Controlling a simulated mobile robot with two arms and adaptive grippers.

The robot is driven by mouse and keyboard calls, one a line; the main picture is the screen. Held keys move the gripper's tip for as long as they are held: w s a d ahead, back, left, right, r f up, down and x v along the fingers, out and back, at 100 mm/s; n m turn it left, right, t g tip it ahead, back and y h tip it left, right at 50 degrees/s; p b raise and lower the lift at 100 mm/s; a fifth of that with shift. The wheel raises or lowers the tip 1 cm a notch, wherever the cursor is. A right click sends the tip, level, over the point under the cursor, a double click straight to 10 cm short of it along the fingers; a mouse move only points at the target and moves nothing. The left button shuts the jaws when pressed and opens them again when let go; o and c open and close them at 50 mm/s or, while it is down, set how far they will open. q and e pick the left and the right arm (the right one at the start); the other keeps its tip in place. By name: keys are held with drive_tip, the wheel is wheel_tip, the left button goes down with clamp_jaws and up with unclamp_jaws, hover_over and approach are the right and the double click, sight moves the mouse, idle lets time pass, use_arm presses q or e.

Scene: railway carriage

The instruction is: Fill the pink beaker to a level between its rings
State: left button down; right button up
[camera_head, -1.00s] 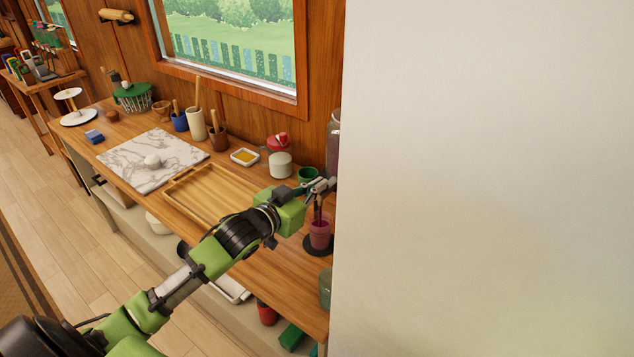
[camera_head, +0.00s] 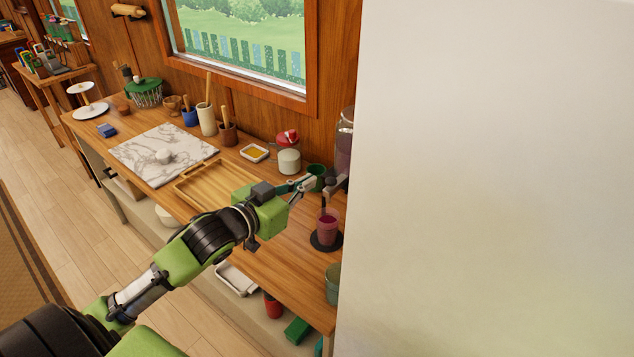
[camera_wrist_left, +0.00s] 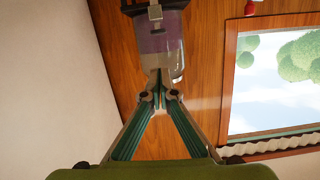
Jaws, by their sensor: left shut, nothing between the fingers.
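The pink beaker (camera_head: 327,226) stands upright on a round black mat (camera_head: 325,242) near the right end of the bench. It holds dark purple-red liquid; its rings are too small to make out. A glass dispenser (camera_head: 344,145) with purple liquid stands behind it, partly hidden by the pale panel, its tap (camera_head: 331,186) above the beaker. My left gripper (camera_head: 308,182) is shut and empty, just left of the tap and above the beaker's level. In the left wrist view the shut fingertips (camera_wrist_left: 160,94) point at the dispenser (camera_wrist_left: 162,48). My right gripper is not in view.
A pale panel (camera_head: 490,180) fills the right side. A greenish jar (camera_head: 333,284) stands at the front right edge.

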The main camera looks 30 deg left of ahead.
use_arm(q)
drive_tip(key=shift+v, duration=1.15)
drive_tip(key=shift+d+r, duration=0.1)
